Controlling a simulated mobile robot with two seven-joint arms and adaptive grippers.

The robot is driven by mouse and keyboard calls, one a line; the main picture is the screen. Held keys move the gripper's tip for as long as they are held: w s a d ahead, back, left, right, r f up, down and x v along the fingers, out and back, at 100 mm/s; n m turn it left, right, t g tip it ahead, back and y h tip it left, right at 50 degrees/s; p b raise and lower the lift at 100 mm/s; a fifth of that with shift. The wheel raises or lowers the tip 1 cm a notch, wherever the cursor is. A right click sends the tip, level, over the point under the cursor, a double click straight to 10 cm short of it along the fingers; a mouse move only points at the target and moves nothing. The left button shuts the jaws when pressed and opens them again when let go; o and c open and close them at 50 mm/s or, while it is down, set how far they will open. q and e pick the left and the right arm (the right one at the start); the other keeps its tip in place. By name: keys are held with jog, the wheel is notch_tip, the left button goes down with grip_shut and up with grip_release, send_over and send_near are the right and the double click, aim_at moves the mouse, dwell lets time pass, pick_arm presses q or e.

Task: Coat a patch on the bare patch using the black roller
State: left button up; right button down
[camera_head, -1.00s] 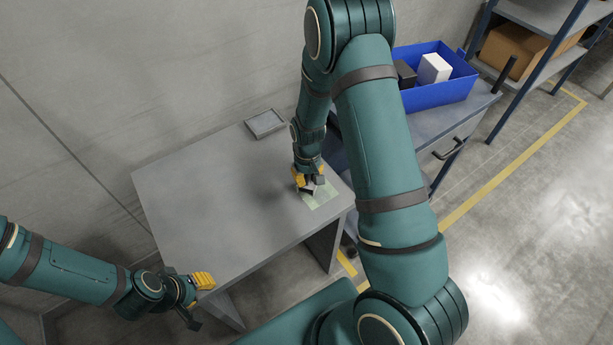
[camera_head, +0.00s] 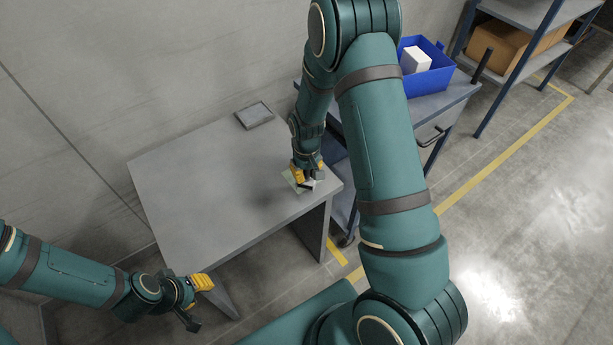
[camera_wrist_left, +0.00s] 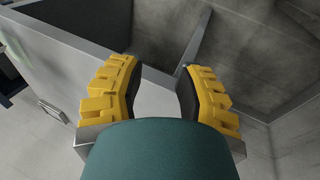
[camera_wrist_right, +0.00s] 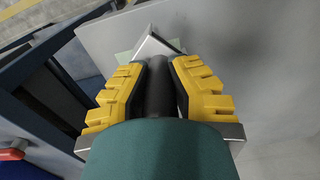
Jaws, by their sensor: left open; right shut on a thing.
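My right gripper (camera_head: 307,172) is shut on the black handle of the roller (camera_wrist_right: 159,88), low over the grey table's (camera_head: 205,195) right end. In the right wrist view the handle runs between the yellow fingers to a pale, angular head, whose contact with the surface I cannot make out. My left gripper (camera_head: 197,302) is open and empty off the table's front left edge.
A small grey tray (camera_head: 254,116) lies at the table's back edge. A cart to the right holds a blue bin (camera_head: 430,80) with a white box (camera_head: 416,60). Shelving with a cardboard box (camera_head: 500,47) stands farther right. The table's middle and left are clear.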

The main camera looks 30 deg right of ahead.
jog(key=shift+w+r+p, duration=0.1)
jog(key=shift+r+p, duration=0.4)
jog(key=shift+r, duration=0.35)
jog(key=shift+r+p, duration=1.25)
jog(key=shift+r, duration=0.65)
